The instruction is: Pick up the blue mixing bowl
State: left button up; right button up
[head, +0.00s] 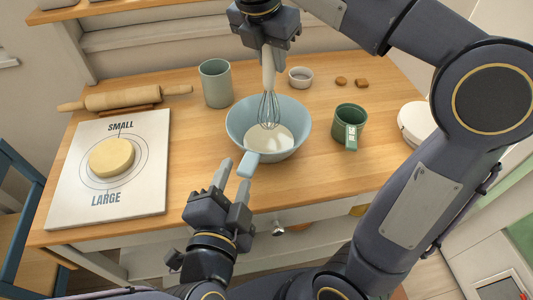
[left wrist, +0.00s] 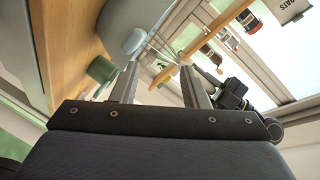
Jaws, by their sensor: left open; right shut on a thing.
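The blue mixing bowl (head: 235,128) stands upright on the wooden worktop and holds something creamy white. Its short, pale blue handle (head: 248,164) points toward me. My left gripper (head: 234,182) is open and empty at the near side of the bowl, with its fingertips close to the handle. In the left wrist view, the handle (left wrist: 135,40) shows beyond the fingertips, nearer the left finger; whether they touch is unclear. My right gripper (head: 268,48) is shut on the handle of a whisk (head: 268,72). The whisk's wires hang down into the bowl.
A green mug (head: 350,122) stands right of the bowl, a grey-green cup (head: 216,84) behind it left. A small bowl (head: 300,77) and two brown pieces lie behind. A board (head: 75,195) with dough and a rolling pin (head: 122,98) are left. My right arm crosses above the right side.

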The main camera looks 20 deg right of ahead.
aim_at(253, 152)
notch_tip(253, 152, down, 4)
jog(key=b, duration=0.2)
jog(key=shift+b, duration=0.3)
pick_arm(q)
jog(key=s+f+m+t+y, duration=0.1)
jog(key=s+f+m+t, duration=0.1)
jog(key=s+f+m, duration=0.3)
pick_arm(e)
jog(key=shift+f, duration=0.15)
pick_arm(q)
jog(key=shift+t, duration=0.4)
jog(key=x, duration=1.2)
jog(key=shift+w+d, duration=0.1)
jog(key=shift+d, duration=0.1)
grip_shut()
jog(key=shift+r, duration=0.1)
